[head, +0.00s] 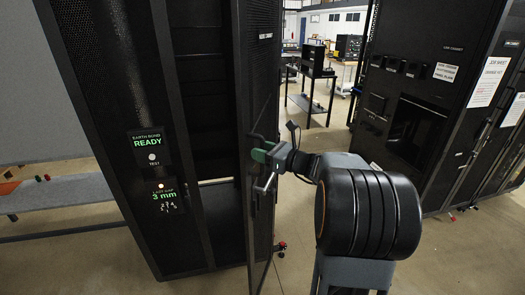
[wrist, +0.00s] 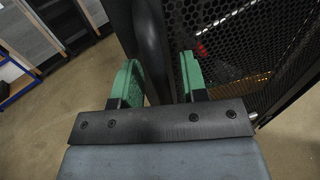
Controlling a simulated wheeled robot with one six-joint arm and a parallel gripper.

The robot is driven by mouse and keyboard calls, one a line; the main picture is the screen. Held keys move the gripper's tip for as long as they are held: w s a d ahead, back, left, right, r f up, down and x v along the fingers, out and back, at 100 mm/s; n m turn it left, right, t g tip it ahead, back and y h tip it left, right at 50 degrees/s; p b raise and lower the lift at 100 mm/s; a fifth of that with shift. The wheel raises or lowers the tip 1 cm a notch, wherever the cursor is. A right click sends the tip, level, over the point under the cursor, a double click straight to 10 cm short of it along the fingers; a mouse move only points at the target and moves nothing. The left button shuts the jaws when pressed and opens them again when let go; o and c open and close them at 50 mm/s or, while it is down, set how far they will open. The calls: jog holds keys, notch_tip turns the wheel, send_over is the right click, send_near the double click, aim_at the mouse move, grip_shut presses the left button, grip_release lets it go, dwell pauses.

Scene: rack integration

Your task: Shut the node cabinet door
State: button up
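The node cabinet (head: 130,90) is a tall black rack at the left in the head view. Its front is open onto a dark interior. Its black mesh door (head: 262,75) stands ajar, seen nearly edge-on; its mesh also fills the right of the wrist view (wrist: 245,50). My gripper (head: 263,152) is at the door's near side, about mid-height. In the wrist view its two green fingers (wrist: 160,78) are apart, with a dark upright bar (wrist: 150,35), perhaps the door handle, between or just beyond them. I cannot tell whether they touch it.
Signs on the cabinet's side read "READY" and "3 mm". Another black cabinet (head: 430,90) with white papers stands at the right. A dark workbench (head: 308,100) stands behind. A grey bench (head: 55,192) is at the left. The floor between the cabinets is mostly clear.

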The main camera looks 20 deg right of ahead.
grip_shut()
dwell(0.3)
jog(key=shift+w+a, duration=0.1)
